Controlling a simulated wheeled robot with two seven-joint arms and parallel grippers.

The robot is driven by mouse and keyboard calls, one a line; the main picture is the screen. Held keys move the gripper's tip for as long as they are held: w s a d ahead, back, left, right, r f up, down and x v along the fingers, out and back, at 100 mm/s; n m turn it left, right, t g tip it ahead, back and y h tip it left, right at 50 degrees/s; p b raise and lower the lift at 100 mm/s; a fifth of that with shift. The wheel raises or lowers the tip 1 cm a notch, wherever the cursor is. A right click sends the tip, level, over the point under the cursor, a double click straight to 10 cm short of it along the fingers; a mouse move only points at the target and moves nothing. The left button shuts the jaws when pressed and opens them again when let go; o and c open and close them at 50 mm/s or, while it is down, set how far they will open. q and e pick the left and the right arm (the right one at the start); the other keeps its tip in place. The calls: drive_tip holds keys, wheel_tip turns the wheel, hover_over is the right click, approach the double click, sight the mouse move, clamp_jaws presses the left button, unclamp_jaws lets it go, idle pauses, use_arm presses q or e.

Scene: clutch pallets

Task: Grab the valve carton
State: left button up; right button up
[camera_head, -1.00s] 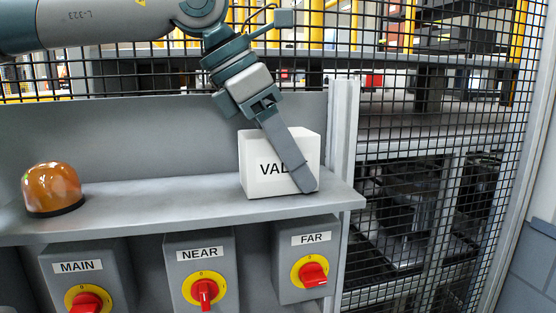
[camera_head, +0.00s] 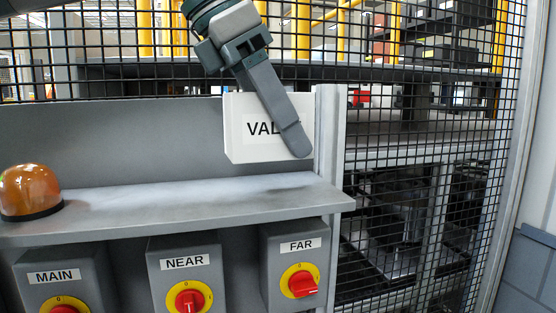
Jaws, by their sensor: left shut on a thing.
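The valve carton (camera_head: 250,145) is a white box with dark lettering that reads "VAL", the rest hidden behind a gripper finger. It hangs a little above the grey shelf (camera_head: 170,212), near the shelf's right end, with a soft shadow below it. My left gripper (camera_head: 296,145) comes down from above and is shut on the carton. One long grey finger lies across the carton's front face; the other finger is hidden behind it. My right gripper is not in view.
An orange beacon (camera_head: 30,191) stands at the shelf's left end. Below the shelf are switch boxes labelled MAIN (camera_head: 55,276), NEAR (camera_head: 185,262) and FAR (camera_head: 301,245), with red knobs. Black mesh fencing (camera_head: 420,150) stands behind and to the right. The shelf between beacon and carton is clear.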

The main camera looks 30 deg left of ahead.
use_arm(q)
drive_tip(key=s+d+r+b, duration=0.2)
drive_tip(key=s+d+r, duration=0.3)
drive_tip(key=s+d, duration=0.1)
drive_tip(key=shift+s+d+r, duration=0.15)
drive_tip(key=shift+s+r, duration=0.1)
drive_tip(key=shift+s, duration=0.15)
idle(0.3)
